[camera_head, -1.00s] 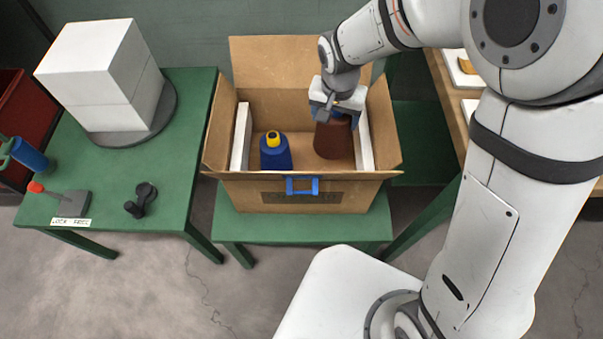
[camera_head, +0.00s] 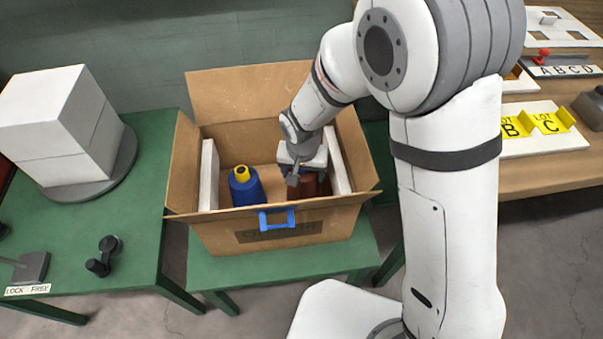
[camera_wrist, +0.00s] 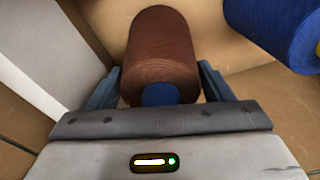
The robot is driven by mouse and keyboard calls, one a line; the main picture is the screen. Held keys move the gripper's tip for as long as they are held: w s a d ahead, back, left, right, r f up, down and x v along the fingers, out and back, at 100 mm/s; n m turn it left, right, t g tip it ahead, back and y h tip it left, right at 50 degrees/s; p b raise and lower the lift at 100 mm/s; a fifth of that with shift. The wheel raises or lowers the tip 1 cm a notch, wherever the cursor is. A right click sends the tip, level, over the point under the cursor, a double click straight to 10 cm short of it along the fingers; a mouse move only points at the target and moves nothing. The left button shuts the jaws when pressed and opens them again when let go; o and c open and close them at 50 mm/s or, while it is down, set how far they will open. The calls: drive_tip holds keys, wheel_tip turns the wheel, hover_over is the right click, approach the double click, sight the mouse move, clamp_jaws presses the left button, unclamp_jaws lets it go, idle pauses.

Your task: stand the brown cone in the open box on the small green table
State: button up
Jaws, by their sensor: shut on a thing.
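The brown cone (camera_head: 309,186) is inside the open cardboard box (camera_head: 220,237), in its right half. It looks upright, and my gripper (camera_head: 301,178) covers much of it. In the wrist view the brown cone (camera_wrist: 163,52) sits between the two fingers of my gripper (camera_wrist: 159,84), with its blue tip towards my palm. My gripper is shut on it. I cannot tell whether its base touches the box floor. The box stands on the small green table (camera_head: 285,270), its flaps open.
A blue cone with a yellow tip (camera_head: 245,190) stands left of the brown cone, apart from it. White pads line the box's left (camera_head: 208,175) and right (camera_head: 336,163) inner walls. A blue handle (camera_head: 277,218) is on the front. A larger green table (camera_head: 90,235) is at left.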

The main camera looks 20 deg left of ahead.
drive_tip(key=shift+f, duration=0.15)
drive_tip(key=o, duration=1.8)
drive_tip(key=shift+o, duration=0.2)
wheel_tip(320, 180, up, 12)
drive_tip(key=s+p, duration=0.1)
drive_tip(key=p, duration=0.1)
drive_tip(key=shift+s+d+p, duration=0.15)
drive_tip(key=shift+s+p, duration=0.05)
drive_tip(key=shift+p, duration=0.2)
